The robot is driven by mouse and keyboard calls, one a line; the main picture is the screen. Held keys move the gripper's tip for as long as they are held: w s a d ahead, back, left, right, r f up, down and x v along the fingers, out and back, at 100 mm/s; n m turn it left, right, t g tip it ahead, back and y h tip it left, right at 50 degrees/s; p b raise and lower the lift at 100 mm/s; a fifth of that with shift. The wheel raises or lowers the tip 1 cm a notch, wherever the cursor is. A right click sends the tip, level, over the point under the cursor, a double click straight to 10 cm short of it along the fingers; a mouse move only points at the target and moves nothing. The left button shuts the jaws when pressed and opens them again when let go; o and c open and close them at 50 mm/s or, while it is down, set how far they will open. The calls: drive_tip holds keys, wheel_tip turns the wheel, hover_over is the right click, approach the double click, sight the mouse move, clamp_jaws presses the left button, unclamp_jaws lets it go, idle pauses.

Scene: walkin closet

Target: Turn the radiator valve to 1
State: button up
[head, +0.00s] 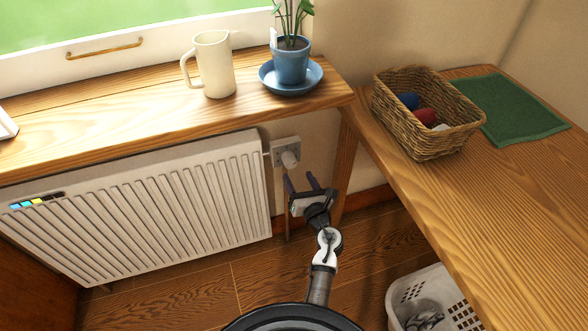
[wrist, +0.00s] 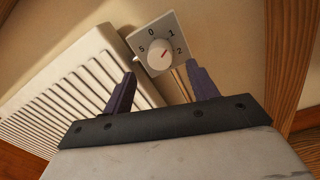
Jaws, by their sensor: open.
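In the wrist view the dial plate (wrist: 143,33) shows 5, 0, 1 and 2 around the knob (wrist: 157,66). A red mark on the knob points up and right, seemingly between 1 and 2. My gripper (head: 298,178) is open and empty, below and in front of the knob. In the wrist view its dark fingers (wrist: 160,70) stand left and right of the knob, apparently short of it.
A wooden sill (head: 130,125) with a cream pitcher (head: 214,65) and a potted plant (head: 291,60) on a blue saucer (head: 265,82) runs above the valve. A wooden table (head: 500,200) with a wicker basket (head: 425,140) stands right. A white laundry basket (head: 405,290) is on the floor.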

drive_tip(key=v, duration=0.7)
drive_tip(key=shift+s+b, duration=0.15)
drive_tip(key=shift+b, duration=0.25)
